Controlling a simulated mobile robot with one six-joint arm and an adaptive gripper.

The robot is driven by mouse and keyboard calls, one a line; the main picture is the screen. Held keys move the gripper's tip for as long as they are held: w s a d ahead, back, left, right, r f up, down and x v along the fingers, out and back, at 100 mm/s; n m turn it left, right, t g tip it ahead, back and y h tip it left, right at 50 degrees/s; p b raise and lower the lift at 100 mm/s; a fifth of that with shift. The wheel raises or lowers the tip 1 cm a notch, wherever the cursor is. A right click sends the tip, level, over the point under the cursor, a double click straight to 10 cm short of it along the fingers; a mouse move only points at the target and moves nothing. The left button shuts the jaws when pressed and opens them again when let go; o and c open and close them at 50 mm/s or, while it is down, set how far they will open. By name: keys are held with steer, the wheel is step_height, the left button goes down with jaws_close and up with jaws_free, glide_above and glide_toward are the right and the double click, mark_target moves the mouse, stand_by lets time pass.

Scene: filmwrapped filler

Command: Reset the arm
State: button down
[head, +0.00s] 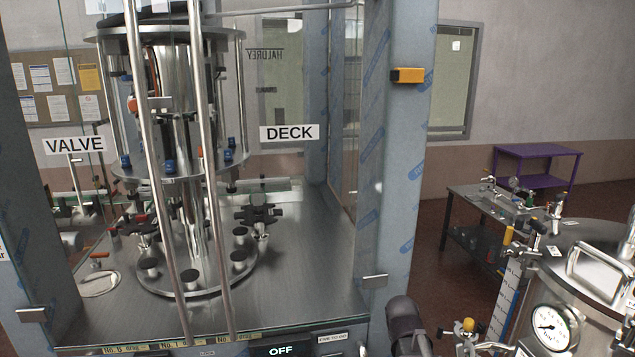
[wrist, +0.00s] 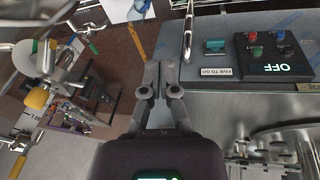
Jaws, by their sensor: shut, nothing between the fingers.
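My gripper (wrist: 158,82) shows in the wrist view with its fingers together and nothing between them. It is beside the edge of the machine's front panel, apart from the controls. The panel carries a black control box (wrist: 279,55) with red and green buttons and a display reading OFF. A dark rounded part at the bottom of the head view looks like my arm. The fingertips cannot be made out there.
A filling machine with a metal deck (head: 310,255) and blue-filmed posts (head: 392,150) stands at the left. A steel vessel with a gauge (head: 553,326) stands at the lower right. A dark bench (head: 470,240) and a purple table (head: 537,153) stand behind, with open floor around them.

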steer(key=s+a+f+g+y, duration=0.1)
steer(key=s+a+y, duration=0.1)
steer(key=s+a, duration=0.4)
step_height(320, 180, down, 14)
steer(key=s+g+b, duration=0.1)
steer(key=s+b, duration=0.1)
steer(key=b, duration=1.2)
steer(key=shift+s+d, duration=0.35)
steer(key=shift+d, duration=0.05)
steer(key=shift+s, duration=0.1)
